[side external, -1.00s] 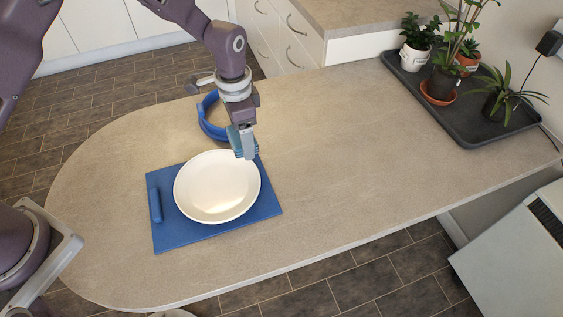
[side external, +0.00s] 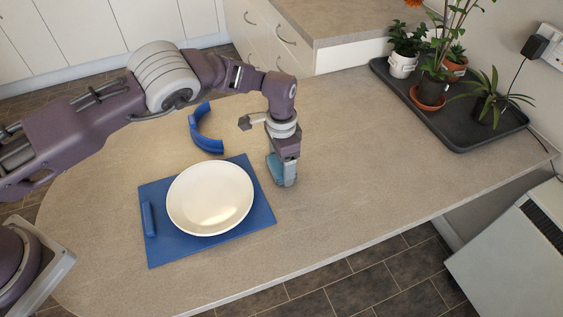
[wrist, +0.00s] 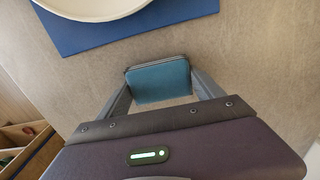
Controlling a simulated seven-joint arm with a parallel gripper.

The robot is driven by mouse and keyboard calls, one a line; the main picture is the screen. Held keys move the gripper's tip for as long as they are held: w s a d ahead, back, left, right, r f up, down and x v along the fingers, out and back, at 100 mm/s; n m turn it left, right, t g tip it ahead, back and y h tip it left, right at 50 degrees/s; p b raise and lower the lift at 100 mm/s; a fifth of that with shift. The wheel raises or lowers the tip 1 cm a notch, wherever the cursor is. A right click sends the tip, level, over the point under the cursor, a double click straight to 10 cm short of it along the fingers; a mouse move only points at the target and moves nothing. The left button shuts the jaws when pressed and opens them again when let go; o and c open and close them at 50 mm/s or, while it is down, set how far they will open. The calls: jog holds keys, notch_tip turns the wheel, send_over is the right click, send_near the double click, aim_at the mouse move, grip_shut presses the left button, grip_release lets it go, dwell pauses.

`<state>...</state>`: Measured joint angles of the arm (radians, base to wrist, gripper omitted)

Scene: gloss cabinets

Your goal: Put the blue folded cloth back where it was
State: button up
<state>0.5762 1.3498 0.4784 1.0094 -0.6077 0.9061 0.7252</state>
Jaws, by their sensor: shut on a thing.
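The blue folded cloth (side external: 273,168) is a small teal-blue pad held between the fingers of my gripper (side external: 283,181). In the wrist view the cloth (wrist: 160,82) sits upright between both fingers of my gripper (wrist: 165,95), with its broad face showing. My gripper is shut on it, just right of the blue mat's upper right part in the side view. The cloth is low over the bare counter. I cannot tell whether its lower edge touches the counter.
A white plate (side external: 210,198) lies on the blue mat (side external: 255,222), with a small blue bar (side external: 149,219) at the mat's left. A curved blue band (side external: 205,130) lies behind. A dark tray (side external: 455,128) with potted plants stands back right. The counter's middle right (side external: 370,160) is clear.

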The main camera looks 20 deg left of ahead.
jog(key=o, duration=1.5)
jog(key=shift+c, duration=0.2)
notch_tip(320, 180, up, 12)
